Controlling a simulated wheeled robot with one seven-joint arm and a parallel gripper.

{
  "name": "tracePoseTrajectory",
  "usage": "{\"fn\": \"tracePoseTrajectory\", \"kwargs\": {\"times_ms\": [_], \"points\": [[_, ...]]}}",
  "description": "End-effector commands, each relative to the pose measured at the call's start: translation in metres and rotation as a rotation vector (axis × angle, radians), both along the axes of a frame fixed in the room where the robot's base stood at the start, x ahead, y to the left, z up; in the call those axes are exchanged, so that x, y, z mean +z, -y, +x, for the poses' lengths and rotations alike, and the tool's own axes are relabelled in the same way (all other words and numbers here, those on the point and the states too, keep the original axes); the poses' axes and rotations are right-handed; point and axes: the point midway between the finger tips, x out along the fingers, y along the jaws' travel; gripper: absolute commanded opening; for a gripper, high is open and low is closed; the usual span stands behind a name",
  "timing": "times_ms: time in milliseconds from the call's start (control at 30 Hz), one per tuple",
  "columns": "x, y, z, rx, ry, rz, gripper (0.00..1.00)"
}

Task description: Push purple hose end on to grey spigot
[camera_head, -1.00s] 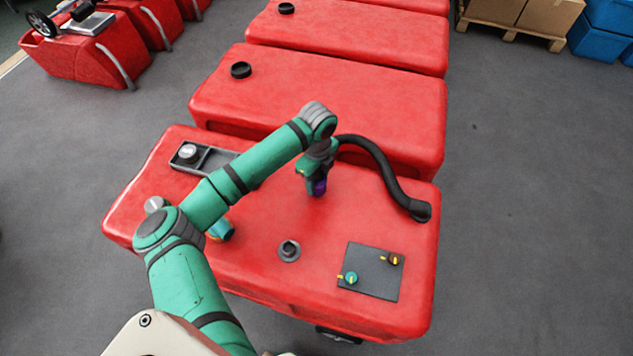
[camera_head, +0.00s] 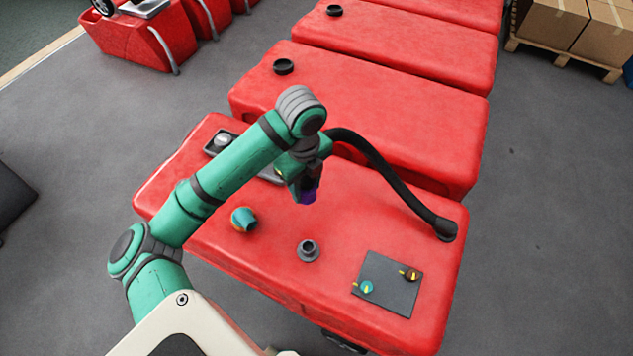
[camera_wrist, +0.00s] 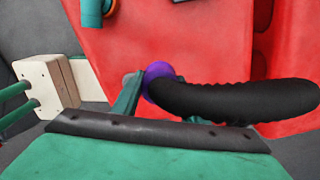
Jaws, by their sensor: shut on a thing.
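The purple hose end (camera_head: 308,194) is held in my gripper (camera_head: 301,185), above the red tank and apart from it. In the wrist view the purple end (camera_wrist: 157,76) sits at my gripper's fingers (camera_wrist: 138,92), with the black ribbed hose (camera_wrist: 230,100) running off to the right. In the head view the black hose (camera_head: 385,172) arches to a fixing at the tank's right edge. The grey spigot (camera_head: 308,250) stands upright and bare on the tank top, below the hose end in the picture. The spigot cannot be made out in the wrist view.
The red tank top (camera_head: 350,215) also bears a teal and orange fitting (camera_head: 244,219) to the left and a dark panel (camera_head: 388,284) with teal and brown knobs to the right. A grey tray (camera_head: 222,142) lies behind. More red tanks stand beyond.

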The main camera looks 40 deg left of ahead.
Motion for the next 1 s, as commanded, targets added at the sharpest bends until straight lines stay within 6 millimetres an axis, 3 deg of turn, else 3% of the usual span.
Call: {"fn": "tracePoseTrajectory", "kwargs": {"times_ms": [467, 1000], "points": [[0.001, 0.004, -0.004, -0.006, 0.000, 0.000, 0.17], [-0.002, 0.051, -0.057, 0.001, 0.000, 0.000, 0.17]]}}
